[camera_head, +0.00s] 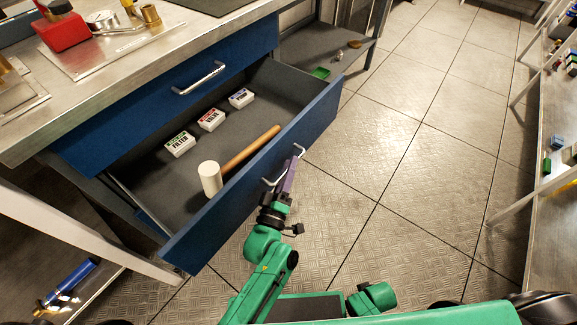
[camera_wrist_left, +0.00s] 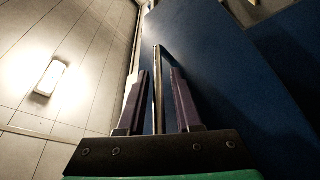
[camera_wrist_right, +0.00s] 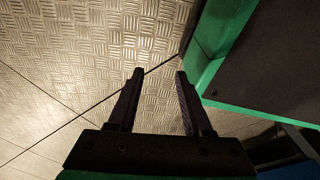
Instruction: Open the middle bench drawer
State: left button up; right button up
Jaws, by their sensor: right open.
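The blue bench drawer (camera_head: 262,172) below the top one stands well pulled out. In it lie a white-headed mallet (camera_head: 210,178) with a wooden handle and three small boxes marked filter (camera_head: 180,144), valve (camera_head: 211,119) and a third label (camera_head: 241,97). My left gripper (camera_head: 288,180) is at the drawer's front handle (camera_head: 300,150). In the left wrist view the handle bar (camera_wrist_left: 158,90) runs between the two fingers, with a gap on each side, so the jaws are open around it. My right gripper (camera_wrist_right: 158,100) is open and empty above the floor in the right wrist view.
The top drawer (camera_head: 150,108) is shut under the metal benchtop (camera_head: 75,110), which bears a red block (camera_head: 64,31) and brass fittings. A shelf (camera_head: 345,52) stands behind. A rack (camera_head: 555,215) stands at the right. The tiled floor (camera_head: 400,150) between is clear.

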dwell(0.3)
pick_arm(q)
jog(key=v, duration=1.4)
jog(key=shift+s+p, duration=0.25)
jog(key=shift+p, duration=0.1)
pick_arm(e)
jog(key=shift+s+d+f, duration=0.15)
jog(key=shift+s+f, duration=0.05)
jog(key=shift+s, duration=0.45)
jog(key=shift+w, duration=0.1)
